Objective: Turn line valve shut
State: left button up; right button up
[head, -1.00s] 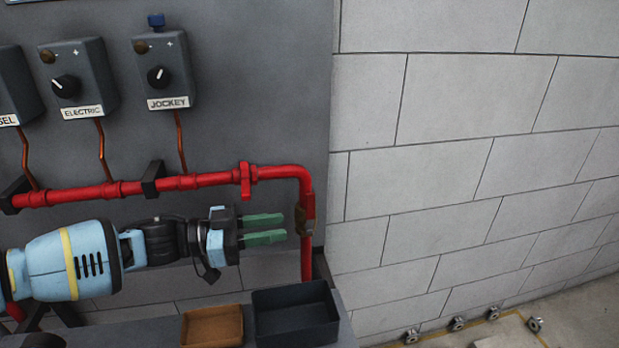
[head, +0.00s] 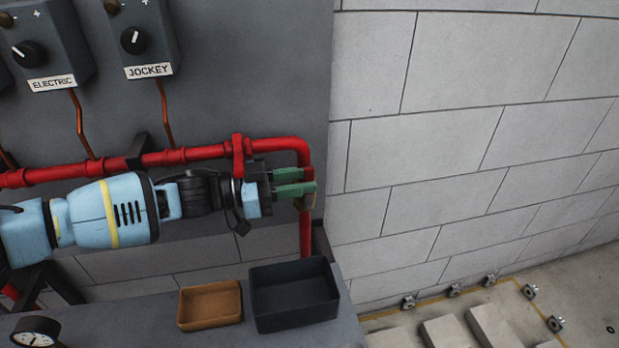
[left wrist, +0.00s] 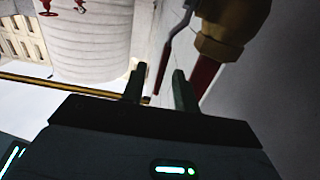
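The line valve is a brass body (left wrist: 232,28) on the red pipe, with a red lever (left wrist: 172,50), at the upper right of the left wrist view. In the head view the brass body (head: 308,203) is on the vertical pipe at right, mostly hidden behind my fingers. My left gripper (head: 293,183) reaches in from the left, its two green fingers level and apart at the valve. In the left wrist view the lever's lower end appears between the open fingertips (left wrist: 160,76); I cannot tell whether they touch it. My right gripper is not in view.
The red pipe (head: 215,152) runs along the grey panel above my arm, with a red fitting (head: 238,158) close above the gripper. A dark tray (head: 294,325) and a brown tray (head: 210,321) stand below. A block wall (head: 450,120) is at right.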

pick_arm(q)
jog(key=shift+w+d, duration=0.25)
jog(key=shift+d, duration=0.75)
grip_shut()
